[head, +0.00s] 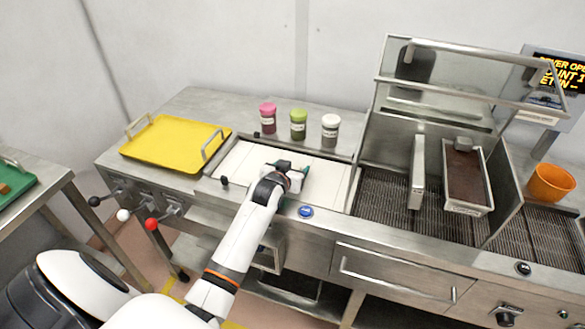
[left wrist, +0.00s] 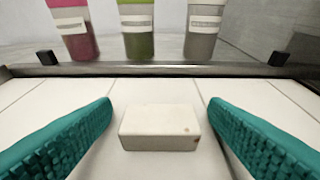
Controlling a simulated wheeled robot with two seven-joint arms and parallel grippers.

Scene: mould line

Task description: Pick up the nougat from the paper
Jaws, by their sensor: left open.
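The nougat (left wrist: 160,127) is a small off-white block with a few tiny specks, lying on the white paper (left wrist: 155,88) in the left wrist view. My left gripper (left wrist: 160,115) is open, with one teal finger on each side of the block and a gap on both sides. In the head view my left gripper (head: 288,166) is over the white paper (head: 325,184), and its body hides the nougat there. My right gripper is not in view.
Three labelled jars, pink (head: 268,118), green (head: 298,124) and grey (head: 330,130), stand behind the paper. A yellow tray (head: 172,142) lies to the left. A machine with a dark-filled trough (head: 486,180) and an orange bucket (head: 552,183) stand to the right.

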